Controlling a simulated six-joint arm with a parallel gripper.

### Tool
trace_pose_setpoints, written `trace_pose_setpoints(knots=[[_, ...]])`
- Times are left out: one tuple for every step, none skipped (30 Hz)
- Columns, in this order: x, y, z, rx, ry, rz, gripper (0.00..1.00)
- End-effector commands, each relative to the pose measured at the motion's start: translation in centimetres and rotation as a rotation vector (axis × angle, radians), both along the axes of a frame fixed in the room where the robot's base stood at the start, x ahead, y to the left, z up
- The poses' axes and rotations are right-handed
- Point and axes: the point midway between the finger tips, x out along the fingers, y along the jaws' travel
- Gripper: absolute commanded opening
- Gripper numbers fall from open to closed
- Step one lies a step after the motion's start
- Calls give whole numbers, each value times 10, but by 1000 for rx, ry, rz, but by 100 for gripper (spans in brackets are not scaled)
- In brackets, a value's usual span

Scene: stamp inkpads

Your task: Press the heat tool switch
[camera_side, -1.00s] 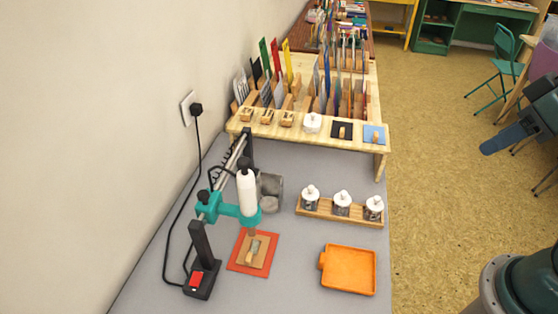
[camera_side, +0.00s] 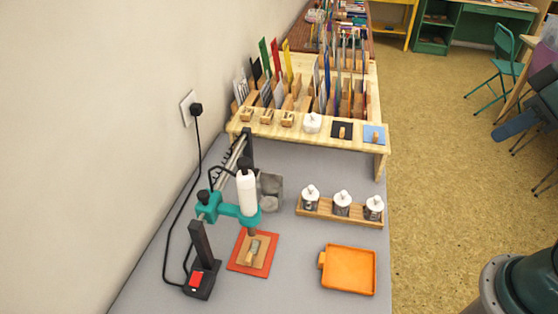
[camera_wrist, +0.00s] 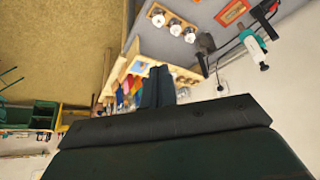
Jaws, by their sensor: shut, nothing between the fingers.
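The heat tool (camera_side: 246,190) is a white cylinder held in a teal clamp on a black stand, nozzle down above a small block. Its red switch (camera_side: 196,279) sits on the black base (camera_side: 203,290) at the lower left of the side view. The heat tool also shows at the upper right of the wrist view (camera_wrist: 253,46). My gripper (camera_side: 508,129) is at the right edge of the side view, over the floor and far from the switch. In the wrist view its dark fingers (camera_wrist: 158,87) are together and empty.
A red mat (camera_side: 265,265) with the block lies under the heat tool. An orange tray (camera_side: 348,270) and a wooden rack of bottles (camera_side: 340,212) stand to its right. A wooden rack with stamps (camera_side: 262,127) is behind. A black cord (camera_side: 170,245) runs along the wall.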

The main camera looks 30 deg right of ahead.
Motion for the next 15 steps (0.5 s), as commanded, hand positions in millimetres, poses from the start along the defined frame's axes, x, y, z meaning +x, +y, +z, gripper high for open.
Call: trace_pose_setpoints(knots=[[0, 0, 7, 0, -3, 0, 0], [0, 0, 11, 0, -4, 0, 0], [0, 0, 16, 0, -3, 0, 0], [0, 0, 19, 0, -3, 0, 0], [0, 0, 23, 0, -3, 0, 0], [0, 0, 29, 0, -3, 0, 0], [0, 0, 33, 0, -4, 0, 0], [0, 0, 37, 0, -3, 0, 0], [6, 3, 38, 0, -3, 16, 0], [10, 5, 39, -2, -5, 26, 0], [14, 6, 41, -3, -8, 36, 0], [20, 9, 43, -4, -14, 49, 0], [24, 12, 44, -5, -17, 60, 0], [28, 14, 46, -6, -21, 71, 0], [34, 17, 48, -7, -26, 85, 0]])
